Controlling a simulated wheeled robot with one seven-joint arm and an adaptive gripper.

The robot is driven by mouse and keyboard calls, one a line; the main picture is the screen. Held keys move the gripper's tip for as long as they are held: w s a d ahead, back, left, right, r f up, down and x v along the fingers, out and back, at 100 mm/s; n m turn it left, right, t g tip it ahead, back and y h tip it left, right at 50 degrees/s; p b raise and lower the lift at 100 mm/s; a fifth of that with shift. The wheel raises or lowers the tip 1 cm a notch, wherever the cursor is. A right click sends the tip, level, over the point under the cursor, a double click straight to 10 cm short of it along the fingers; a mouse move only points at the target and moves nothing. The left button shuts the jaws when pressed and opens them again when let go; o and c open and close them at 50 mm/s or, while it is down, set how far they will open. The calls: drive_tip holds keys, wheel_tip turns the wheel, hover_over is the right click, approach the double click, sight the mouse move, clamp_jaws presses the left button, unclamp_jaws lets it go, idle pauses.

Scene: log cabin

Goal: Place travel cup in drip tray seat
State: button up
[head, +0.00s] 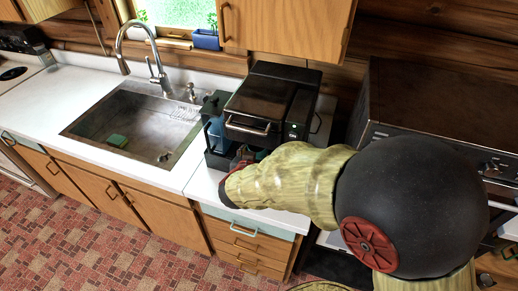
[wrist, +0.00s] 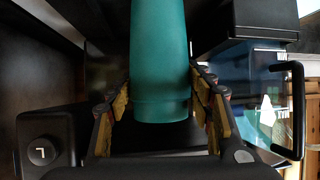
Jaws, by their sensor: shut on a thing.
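The travel cup (wrist: 160,65) is a smooth teal cylinder in the wrist view. My gripper (wrist: 160,98) has a finger on each side of it and is shut on it near one end. In the head view my gripper (head: 243,158) is low at the front of the black coffee machine (head: 270,102), and my arm covers much of that spot. I cannot make out the drip tray seat clearly, nor tell whether the cup touches it.
An oven-like appliance (head: 430,110) is at right. White counter (head: 205,183) is clear in front.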

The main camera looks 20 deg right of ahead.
drive_tip(key=w, duration=0.1)
drive_tip(key=w+d+b, duration=0.1)
drive_tip(key=w, duration=0.1)
drive_tip(key=shift+d+f, duration=0.35)
drive_tip(key=shift+f, duration=0.05)
drive_tip(key=shift+a+r, duration=0.1)
drive_tip(key=shift+f, duration=0.2)
drive_tip(key=o, duration=1.3)
drive_tip(key=shift+c, duration=0.2)
